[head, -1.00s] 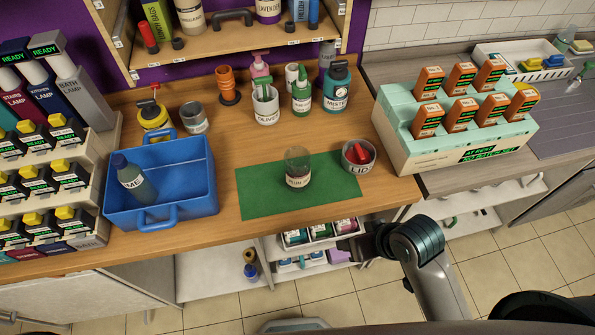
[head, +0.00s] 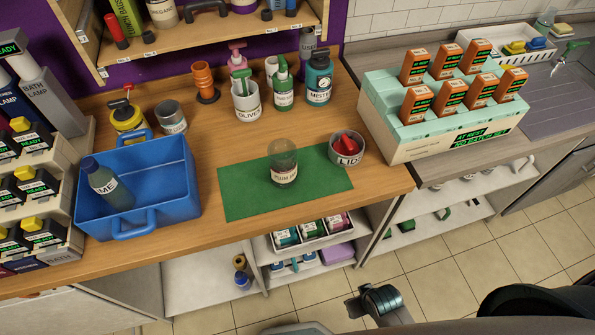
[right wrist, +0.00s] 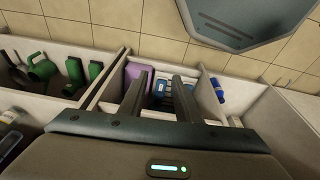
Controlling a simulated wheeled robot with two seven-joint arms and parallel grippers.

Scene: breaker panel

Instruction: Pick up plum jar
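The plum jar (head: 283,165) is a clear glass jar with a label reading PLUM, standing upright on the green mat (head: 235,193) on the wooden counter. Its label is only partly legible. My right gripper is low, below the counter front, and part of my right arm shows at the bottom of the head view. In the right wrist view my right gripper (right wrist: 157,95) has its two fingers apart with nothing between them, above the lower shelf. My left gripper is not in view.
A round tin labelled LID (head: 347,150) with red contents stands right of the jar. A blue caddy (head: 165,200) holding a dark bottle is to the left. A rack of orange boxes (head: 395,138) stands right. Pots and bottles, including a Mister bottle (head: 318,80), line the back.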

